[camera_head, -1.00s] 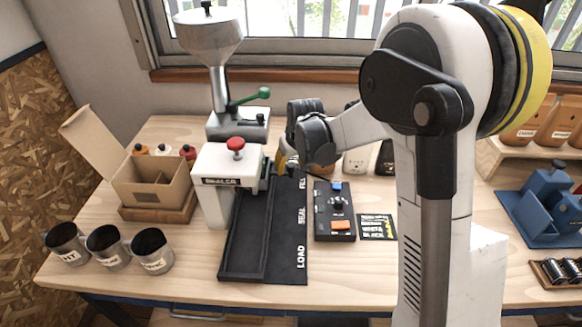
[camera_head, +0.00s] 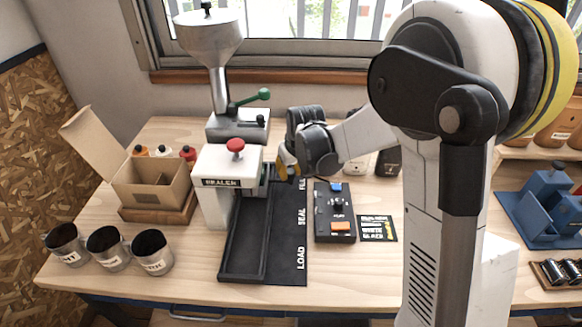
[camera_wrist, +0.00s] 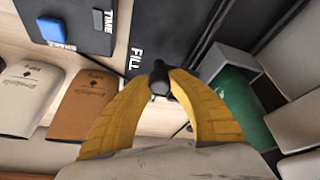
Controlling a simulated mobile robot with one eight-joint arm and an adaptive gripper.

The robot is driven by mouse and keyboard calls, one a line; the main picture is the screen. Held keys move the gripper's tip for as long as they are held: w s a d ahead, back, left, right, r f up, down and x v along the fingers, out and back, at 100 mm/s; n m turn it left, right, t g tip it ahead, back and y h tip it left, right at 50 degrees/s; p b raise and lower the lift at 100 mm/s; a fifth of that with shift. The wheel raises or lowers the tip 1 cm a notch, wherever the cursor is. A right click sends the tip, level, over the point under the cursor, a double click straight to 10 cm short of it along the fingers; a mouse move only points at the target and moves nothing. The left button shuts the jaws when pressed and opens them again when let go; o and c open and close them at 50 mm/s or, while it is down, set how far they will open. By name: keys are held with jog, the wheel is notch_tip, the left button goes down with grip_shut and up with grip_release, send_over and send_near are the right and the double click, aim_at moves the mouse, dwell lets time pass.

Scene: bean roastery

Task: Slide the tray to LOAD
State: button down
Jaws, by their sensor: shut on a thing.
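My gripper (camera_head: 286,170) is at the far end of the black track board (camera_head: 287,262), beside the FILL label and right of the white sealer. In the wrist view its yellow fingers (camera_wrist: 160,88) are shut on a small black knob (camera_wrist: 158,72), by the word FILL. The knob appears to be the tray's handle; the tray body is hard to tell from the dark track. LOAD is at the near end of the board, SEAL in the middle. The near stretch of the channel (camera_head: 243,255) looks empty. A green object (camera_wrist: 235,95) shows right of the fingers; I cannot tell what it is.
The white sealer (camera_head: 212,210) with a red knob stands over the track's left side. A hopper (camera_head: 208,40) with a green lever is behind it. A control box (camera_head: 335,225) lies right of the board. Metal cups (camera_head: 106,250) and a carton (camera_head: 148,190) are at left.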

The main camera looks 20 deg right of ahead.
jog(key=s+a, duration=0.2)
jog(key=s, duration=0.5)
jog(key=s+a+p, duration=0.1)
jog(key=s+a, duration=0.2)
jog(key=s, duration=0.5)
jog(key=s+a, duration=0.2)
jog(key=s, duration=0.5)
jog(key=shift+s+a, duration=0.15)
jog(key=shift+s, duration=0.2)
jog(key=c, duration=1.2)
grip_release()
jog(key=shift+s+a, duration=0.1)
jog(key=v, duration=1.2)
jog(key=d+r+t, duration=0.1)
jog(key=d, duration=0.1)
jog(key=d+r+m, duration=0.1)
jog(key=d, duration=0.2)
jog(key=d+r+m+t, duration=0.1)
jog(key=d, duration=0.2)
jog(key=shift+r+t, duration=0.2)
jog(key=shift+t, duration=0.1)
